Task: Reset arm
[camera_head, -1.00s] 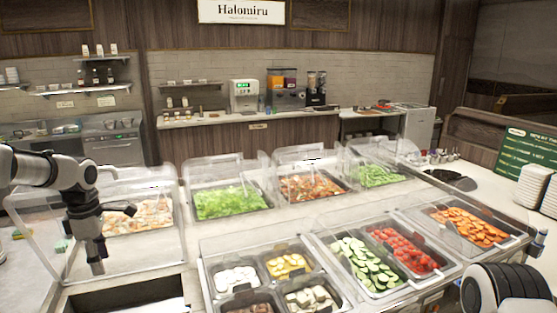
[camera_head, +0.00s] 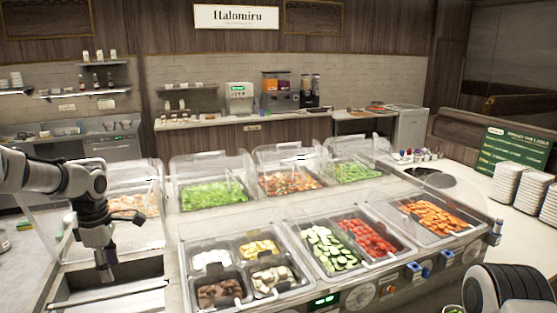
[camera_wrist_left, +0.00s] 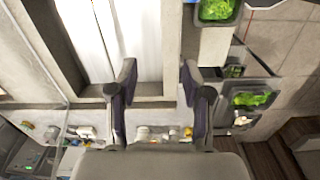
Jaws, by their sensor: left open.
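My left gripper (camera_head: 107,270) hangs pointing down at the left of the head view, above the front left part of the counter. In the left wrist view its two dark fingers (camera_wrist_left: 158,85) stand well apart with nothing between them. Beyond the fingers lies a pale rectangular well (camera_wrist_left: 140,40) with a light frame. The same open well (camera_head: 110,296) shows in the head view below and beside the gripper. A dark ribbed part at the lower right of the head view looks like mine, but no right gripper shows.
A clear guard (camera_head: 45,222) stands left of my left arm. Plates (camera_head: 507,182) are stacked at the right.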

